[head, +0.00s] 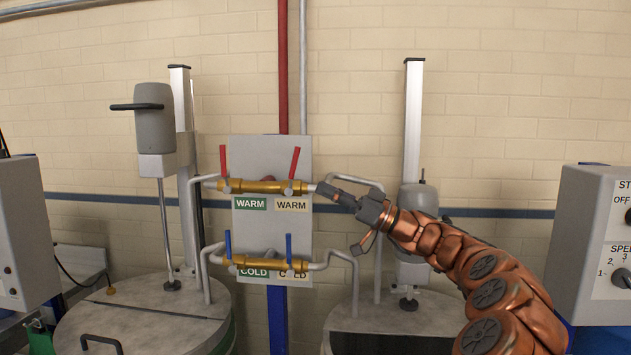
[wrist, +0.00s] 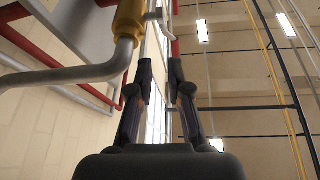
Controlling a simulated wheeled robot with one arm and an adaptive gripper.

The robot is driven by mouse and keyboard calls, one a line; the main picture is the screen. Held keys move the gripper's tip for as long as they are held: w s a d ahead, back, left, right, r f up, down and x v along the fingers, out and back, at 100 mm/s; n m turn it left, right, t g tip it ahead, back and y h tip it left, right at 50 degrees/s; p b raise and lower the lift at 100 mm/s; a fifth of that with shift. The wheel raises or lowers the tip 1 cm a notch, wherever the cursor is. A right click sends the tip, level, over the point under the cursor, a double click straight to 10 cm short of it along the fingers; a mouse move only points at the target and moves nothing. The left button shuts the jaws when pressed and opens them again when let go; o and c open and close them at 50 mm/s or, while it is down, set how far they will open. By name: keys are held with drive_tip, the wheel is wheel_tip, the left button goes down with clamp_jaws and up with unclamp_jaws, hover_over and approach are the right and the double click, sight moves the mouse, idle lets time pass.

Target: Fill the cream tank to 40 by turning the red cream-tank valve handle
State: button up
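The red valve handle (head: 294,162) above the cream WARM label (head: 291,204) stands up from a brass valve, tilted slightly right. A second red handle (head: 223,160) stands above the green WARM label (head: 250,203). My gripper (head: 337,218) is right of the panel, with its fingers spread and nothing between them. Its upper finger is close to the pipe right of the cream-side valve; contact cannot be told. In the wrist view the fingertips (wrist: 161,65) are apart, with a brass valve (wrist: 130,18) at upper left. No tank level reading is visible.
Two blue handles (head: 289,247) sit on the lower COLD valves. Bent grey pipes (head: 345,254) run from the panel to the left tank (head: 140,318) and right tank (head: 376,325). A control box (head: 590,240) stands at the right edge.

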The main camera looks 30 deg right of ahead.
drive_tip(key=d+b, duration=0.1)
drive_tip(key=d, duration=0.1)
drive_tip(key=d+n+t+h+b, duration=0.1)
drive_tip(key=d, duration=0.2)
drive_tip(key=s+d+n+b, duration=0.1)
drive_tip(key=d, duration=0.1)
drive_tip(key=shift+d+r, duration=0.15)
drive_tip(key=shift+r, duration=0.15)
clamp_jaws()
drive_tip(key=s+d+r+n+t+h+b, duration=0.1)
drive_tip(key=s+d+r+n+b, duration=0.15)
drive_tip(key=d+n+b, duration=0.2)
drive_tip(key=n+g+b, duration=0.2)
drive_tip(key=n+b, duration=0.5)
drive_tip(key=n, duration=0.5)
approach(293, 171)
drive_tip(key=w+a+r+p, duration=0.2)
drive_tip(key=w+a+r, duration=0.1)
drive_tip(key=w+r, duration=0.1)
drive_tip(key=shift+w+h, duration=0.3)
drive_tip(key=shift+w, duration=0.35)
drive_tip(key=shift+a+r+p, duration=0.1)
drive_tip(key=shift+r+p, duration=0.15)
drive_tip(key=shift+p, duration=0.1)
